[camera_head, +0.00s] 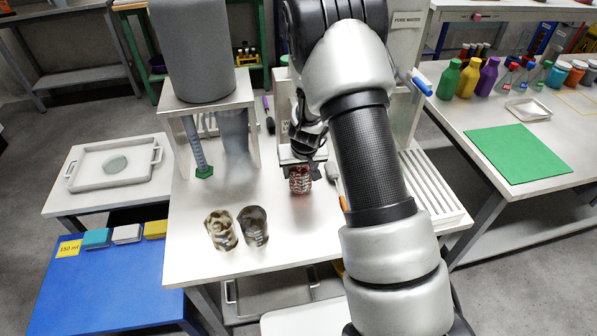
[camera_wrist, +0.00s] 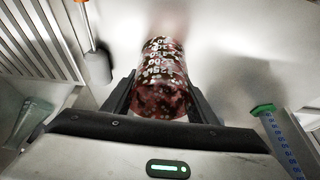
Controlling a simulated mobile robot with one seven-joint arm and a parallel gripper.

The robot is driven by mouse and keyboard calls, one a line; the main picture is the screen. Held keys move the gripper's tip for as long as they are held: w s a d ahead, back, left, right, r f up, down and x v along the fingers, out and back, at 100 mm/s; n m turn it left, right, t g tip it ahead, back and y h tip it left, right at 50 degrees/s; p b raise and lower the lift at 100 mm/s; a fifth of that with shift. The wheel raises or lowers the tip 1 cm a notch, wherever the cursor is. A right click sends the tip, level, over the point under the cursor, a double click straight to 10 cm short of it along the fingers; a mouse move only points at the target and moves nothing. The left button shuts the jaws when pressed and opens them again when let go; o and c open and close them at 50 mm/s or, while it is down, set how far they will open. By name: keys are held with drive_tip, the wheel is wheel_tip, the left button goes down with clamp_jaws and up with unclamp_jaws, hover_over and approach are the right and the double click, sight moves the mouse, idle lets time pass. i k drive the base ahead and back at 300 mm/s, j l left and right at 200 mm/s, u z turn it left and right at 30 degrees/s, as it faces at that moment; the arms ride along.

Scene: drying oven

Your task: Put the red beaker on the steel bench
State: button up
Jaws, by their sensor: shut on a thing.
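The red beaker (camera_head: 300,181) is a see-through red vessel with white markings, over the white table in the middle. My gripper (camera_head: 300,170) is shut on it, with one finger on each side. In the wrist view the red beaker (camera_wrist: 163,75) sits between the two fingers of my gripper (camera_wrist: 163,98). I cannot tell whether its base touches the tabletop. A grey metal bench (camera_head: 85,76) stands at the back left; I cannot tell for sure that it is the steel bench.
Two brownish beakers (camera_head: 221,230) (camera_head: 254,226) stand in front of my gripper. A slotted rack (camera_head: 431,186) lies right.

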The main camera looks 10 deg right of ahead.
sight(300, 234)
drive_tip(key=k+j, duration=0.1)
drive_tip(key=k, duration=0.85)
drive_tip(key=i+j, duration=0.1)
drive_tip(key=i, duration=0.5)
